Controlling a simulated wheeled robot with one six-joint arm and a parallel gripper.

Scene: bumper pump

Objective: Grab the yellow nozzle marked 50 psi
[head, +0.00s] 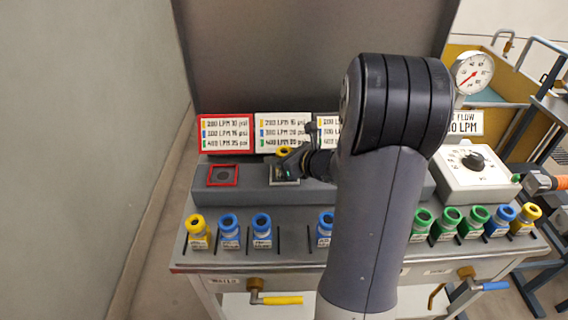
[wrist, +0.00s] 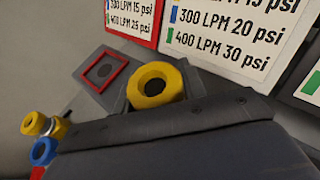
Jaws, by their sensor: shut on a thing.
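A yellow nozzle (head: 284,151) is at the pale-framed socket (head: 285,181) on the raised step, below the middle sign. My gripper (head: 291,163) reaches it from the right and is shut on it. In the wrist view the yellow ring of this nozzle (wrist: 156,85) shows past the dark edge of my gripper, which hides its lower part. Its marking is not readable, and I cannot tell whether it is seated or just above the socket. Other yellow nozzles stand in the front row at the left (head: 198,232) and far right (head: 524,219).
Blue nozzles (head: 229,230) and green nozzles (head: 446,222) stand in the front row. A red-framed empty socket (head: 223,175) is left of my gripper. Signs (head: 226,133) stand close behind. A dial box (head: 474,171) and a gauge (head: 473,73) are at the right.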

